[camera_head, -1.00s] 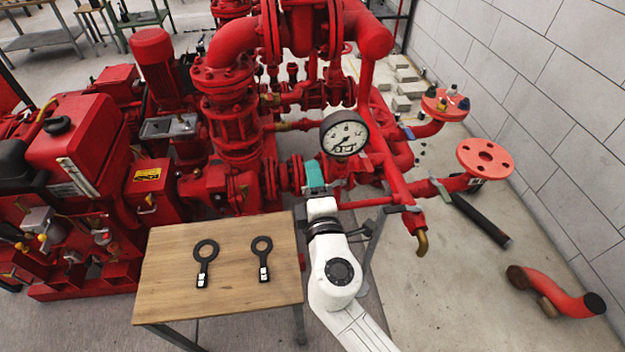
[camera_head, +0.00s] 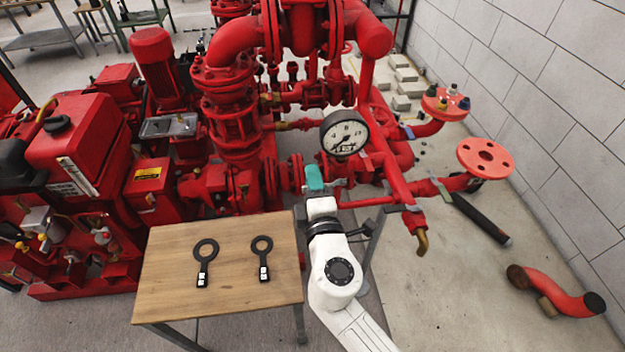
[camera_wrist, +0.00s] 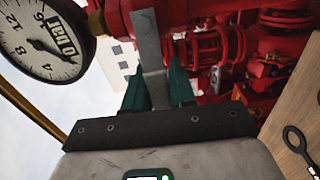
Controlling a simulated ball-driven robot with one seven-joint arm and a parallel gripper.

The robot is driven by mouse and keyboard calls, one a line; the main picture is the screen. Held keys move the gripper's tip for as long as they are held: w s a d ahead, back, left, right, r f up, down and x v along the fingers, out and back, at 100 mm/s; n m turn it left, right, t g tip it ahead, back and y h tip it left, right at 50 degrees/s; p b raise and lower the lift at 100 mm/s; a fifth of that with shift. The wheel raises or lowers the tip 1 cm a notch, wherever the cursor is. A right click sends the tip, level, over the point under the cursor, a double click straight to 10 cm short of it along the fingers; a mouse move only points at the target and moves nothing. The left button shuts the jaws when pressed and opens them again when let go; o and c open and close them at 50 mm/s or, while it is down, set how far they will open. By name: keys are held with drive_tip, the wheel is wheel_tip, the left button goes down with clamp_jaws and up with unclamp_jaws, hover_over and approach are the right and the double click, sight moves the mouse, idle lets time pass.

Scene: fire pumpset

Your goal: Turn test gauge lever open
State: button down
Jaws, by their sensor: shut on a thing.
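The test gauge lever is a flat grey metal bar (camera_wrist: 147,40). In the wrist view it runs down from the red pipework between the two green fingers of my gripper (camera_wrist: 158,88). My gripper is shut on this lever. In the head view my gripper's teal fingers (camera_head: 314,178) are just below and left of the round white pressure gauge (camera_head: 344,133), and most of the lever is hidden there. The gauge (camera_wrist: 42,38) also fills the upper left of the wrist view, with its black needle visible.
A wooden table (camera_head: 225,285) with two black ring-shaped tools (camera_head: 205,262) stands left of my arm. Red pipes and a red flange (camera_head: 485,157) lie to the right. A loose red pipe elbow (camera_head: 560,292) lies on the floor. Open floor is at the lower right.

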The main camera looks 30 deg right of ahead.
drive_tip(key=shift+n, duration=0.3)
drive_tip(key=shift+s+d+f+n+b, duration=0.1)
drive_tip(key=shift+d+f+n+b, duration=0.4)
drive_tip(key=shift+n, duration=1.15)
drive_tip(key=shift+s+d+f+n+p, duration=0.1)
drive_tip(key=shift+d+f+n, duration=0.1)
drive_tip(key=shift+f+n, duration=1.05)
drive_tip(key=shift+s+d+f+n+b, duration=0.1)
drive_tip(key=shift+d+f+n+b, duration=0.25)
drive_tip(key=shift+n, duration=1.65)
drive_tip(key=c, duration=1.1)
unclamp_jaws()
drive_tip(key=shift+o, duration=0.4)
drive_tip(key=shift+d+f, duration=0.1)
